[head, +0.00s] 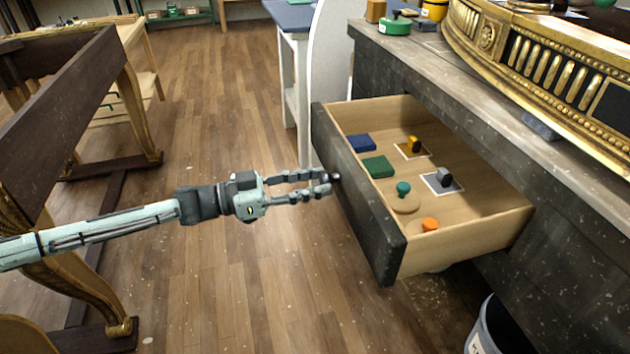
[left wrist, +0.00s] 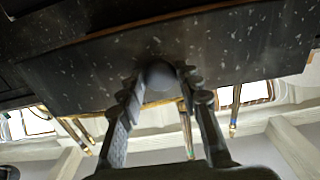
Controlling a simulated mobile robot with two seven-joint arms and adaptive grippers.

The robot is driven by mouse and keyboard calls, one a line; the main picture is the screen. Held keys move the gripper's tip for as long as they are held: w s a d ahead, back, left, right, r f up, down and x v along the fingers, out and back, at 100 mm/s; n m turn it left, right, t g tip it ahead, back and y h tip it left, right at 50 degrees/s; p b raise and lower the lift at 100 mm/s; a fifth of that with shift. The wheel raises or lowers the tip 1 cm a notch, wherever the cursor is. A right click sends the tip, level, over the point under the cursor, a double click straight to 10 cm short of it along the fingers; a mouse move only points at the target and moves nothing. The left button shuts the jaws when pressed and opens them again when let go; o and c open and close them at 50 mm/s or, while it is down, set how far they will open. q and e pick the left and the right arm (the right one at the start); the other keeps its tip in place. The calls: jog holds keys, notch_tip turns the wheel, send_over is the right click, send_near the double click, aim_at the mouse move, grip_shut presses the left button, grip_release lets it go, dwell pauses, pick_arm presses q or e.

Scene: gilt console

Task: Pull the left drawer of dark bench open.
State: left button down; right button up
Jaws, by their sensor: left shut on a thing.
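The dark bench (head: 480,115) stands on the right in the head view, with its speckled dark top and front. Its left drawer (head: 362,200) is pulled well out, and its pale wooden inside shows. My left gripper (head: 328,184) comes in from the left and is shut on the round dark knob (head: 336,177) at the drawer front. In the left wrist view the knob (left wrist: 158,75) sits between the two fingertips of my left gripper (left wrist: 160,85), against the dark drawer front (left wrist: 230,60). My right gripper is not in view.
A gilt piece (head: 545,60) rests on the bench top. A bin (head: 490,330) stands below. Wooden floor (head: 230,110) is clear left of the drawer.

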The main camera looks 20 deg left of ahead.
pick_arm(q)
jog(key=c, duration=1.1)
grip_release()
jog(key=shift+o, duration=0.2)
jog(key=v, duration=1.2)
